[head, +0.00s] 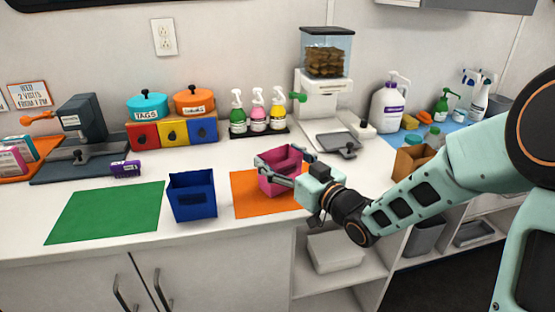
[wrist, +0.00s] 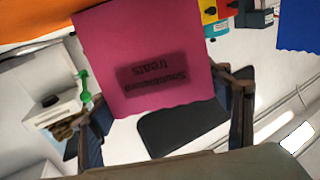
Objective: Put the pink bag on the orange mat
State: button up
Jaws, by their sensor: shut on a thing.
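The pink bag (head: 279,168) is an open-topped box-like bag, held between the fingers of my gripper (head: 285,174). In the wrist view the pink bag (wrist: 145,60) shows a dark label, with the gripper fingers (wrist: 165,112) on either side of it. The orange mat (head: 262,199) lies flat on the white counter, under and around the bag in the head view. I cannot tell whether the bag's base touches the mat, as the gripper hides part of it. The mat also shows as an orange strip in the wrist view (wrist: 30,22).
A blue bag (head: 192,198) stands left of the orange mat, beside a green mat (head: 105,212). Behind are pump bottles on a black tray (head: 260,134) and a dispenser (head: 322,100) with a grey scoop tray. A brown bag (head: 413,160) stands at the right.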

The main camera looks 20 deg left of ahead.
jog(key=shift+f, duration=0.2)
jog(key=o, duration=1.3)
jog(key=shift+r, duration=0.1)
jog(key=shift+r, duration=0.1)
jog(key=shift+r, duration=0.2)
jog(key=p+v, duration=0.1)
jog(key=v, duration=1.1)
jog(key=shift+f, duration=0.15)
jog(key=shift+d, duration=0.1)
